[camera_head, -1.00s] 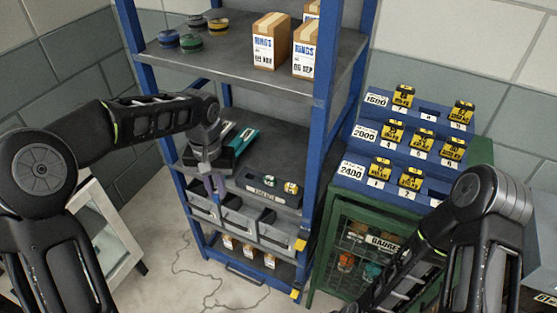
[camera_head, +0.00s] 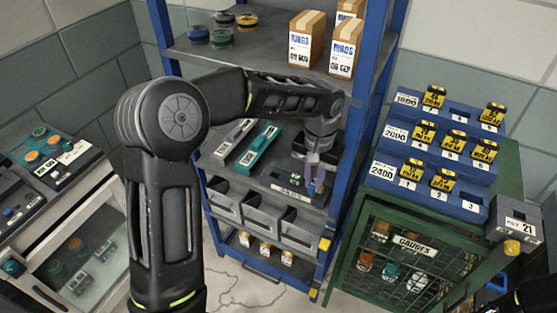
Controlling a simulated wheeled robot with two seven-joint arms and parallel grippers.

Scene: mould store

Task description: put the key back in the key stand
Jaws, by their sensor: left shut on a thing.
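A low dark stand with a pale front label (camera_head: 284,192), which looks like the key stand, sits on the middle shelf of the blue rack. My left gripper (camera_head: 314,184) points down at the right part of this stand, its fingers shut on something. The held thing is mostly hidden by the fingers, and I cannot make out its shape; it may be the key. I cannot tell whether it touches the stand. A small greenish piece shows on the stand just left of the fingers.
A blue rack post (camera_head: 349,145) stands close right of my left gripper. A teal case (camera_head: 260,146) and a grey case lie left of the stand. Grey bins (camera_head: 260,222) hang below. A blue stepped holder (camera_head: 472,197) with yellow tags tops the green cabinet (camera_head: 345,250) at right.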

